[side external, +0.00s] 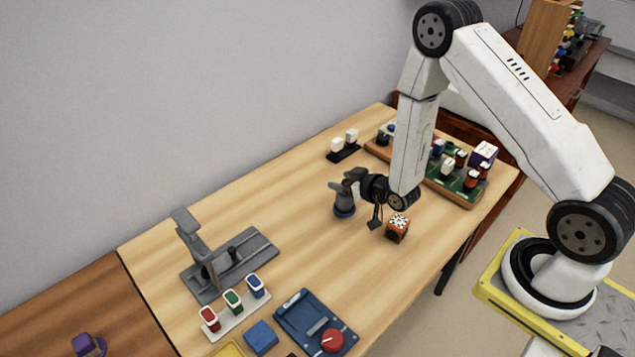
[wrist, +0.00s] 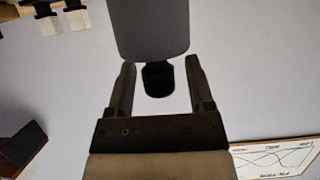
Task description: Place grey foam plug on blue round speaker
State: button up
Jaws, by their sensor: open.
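My gripper (side external: 341,187) is level, at the speaker's top from the right. In the wrist view, which looks upside down, a large grey body (wrist: 153,28), apparently the speaker, fills the top centre. A narrower dark piece (wrist: 158,80), probably the grey foam plug, is joined to it. My gripper (wrist: 160,66) is open, with one finger on each side of the dark piece; contact is not clear.
An orange-brown block (side external: 397,232) with a patterned top stands right of the speaker. White-topped pieces (side external: 343,147) and a crowded board (side external: 458,190) lie behind. The table left of the speaker is clear.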

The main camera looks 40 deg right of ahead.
jog(key=v, duration=1.1)
jog(key=shift+w, duration=0.1)
dwell(0.6)
jog(key=s+a+r+g, duration=0.4)
jog(key=s+r+g, duration=0.3)
jog(key=r+g, duration=0.2)
jog(key=shift+a+r+g, duration=0.3)
jog(key=shift+r+g, duration=0.05)
jog(key=shift+g, duration=0.55)
